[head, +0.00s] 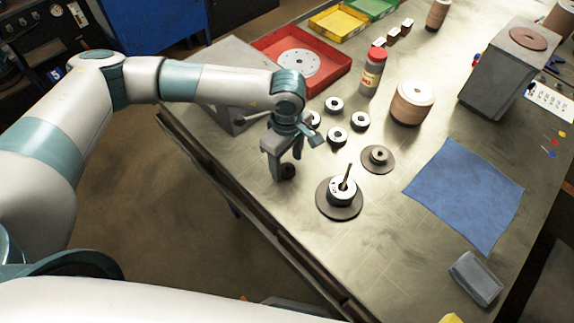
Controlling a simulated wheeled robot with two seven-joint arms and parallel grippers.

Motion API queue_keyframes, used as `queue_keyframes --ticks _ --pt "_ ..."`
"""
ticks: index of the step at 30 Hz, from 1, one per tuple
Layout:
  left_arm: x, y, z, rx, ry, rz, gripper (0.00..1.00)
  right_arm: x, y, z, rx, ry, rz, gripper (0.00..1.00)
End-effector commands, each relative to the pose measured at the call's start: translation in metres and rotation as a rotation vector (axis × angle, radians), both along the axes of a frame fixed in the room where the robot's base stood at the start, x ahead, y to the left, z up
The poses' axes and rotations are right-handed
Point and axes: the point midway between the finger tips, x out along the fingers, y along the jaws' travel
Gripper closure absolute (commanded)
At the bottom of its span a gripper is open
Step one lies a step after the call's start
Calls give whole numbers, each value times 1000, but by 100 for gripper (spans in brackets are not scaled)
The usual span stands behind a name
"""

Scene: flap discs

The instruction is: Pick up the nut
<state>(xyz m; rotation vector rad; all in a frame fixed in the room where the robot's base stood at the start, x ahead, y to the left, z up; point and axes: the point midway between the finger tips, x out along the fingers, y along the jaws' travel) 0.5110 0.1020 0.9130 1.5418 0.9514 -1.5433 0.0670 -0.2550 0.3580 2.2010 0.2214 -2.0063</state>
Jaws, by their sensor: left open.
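My left gripper (287,164) points down over the near left edge of the metal table, with its fingers apart. A small dark round piece (288,172) shows just below and between the fingers; it may be the nut, but I cannot tell for sure, nor whether the fingers touch it. Several white-faced rings with dark holes, one of them this ring (337,135), lie to the right of the gripper. A brown disc (339,211) carries a white hub (342,193) with a thin upright pin. My right gripper is not in view.
A red tray (336,84) with a pale disc stands behind the gripper. A red-capped bottle (371,76), a disc stack (411,103), a small brown disc (378,159), a blue cloth (464,194) and a grey block (476,278) lie rightward.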

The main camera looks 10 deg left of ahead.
Motion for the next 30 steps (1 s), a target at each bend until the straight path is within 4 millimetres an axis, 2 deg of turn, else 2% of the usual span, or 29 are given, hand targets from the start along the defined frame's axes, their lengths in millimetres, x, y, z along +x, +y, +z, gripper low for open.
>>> queue_keyframes --ticks 1,6,19,20,25,30 --pt "-1 0 -4 2 4 0 43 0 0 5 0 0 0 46" --pt "-1 0 -14 0 1 -1 43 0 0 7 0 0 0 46" --pt "0 0 -14 0 1 -1 43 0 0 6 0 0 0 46" --pt "0 0 -14 0 1 -1 47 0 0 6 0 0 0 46" --pt "0 0 -14 0 1 -1 87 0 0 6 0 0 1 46" --pt "0 1 -14 0 1 -1 87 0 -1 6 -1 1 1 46"
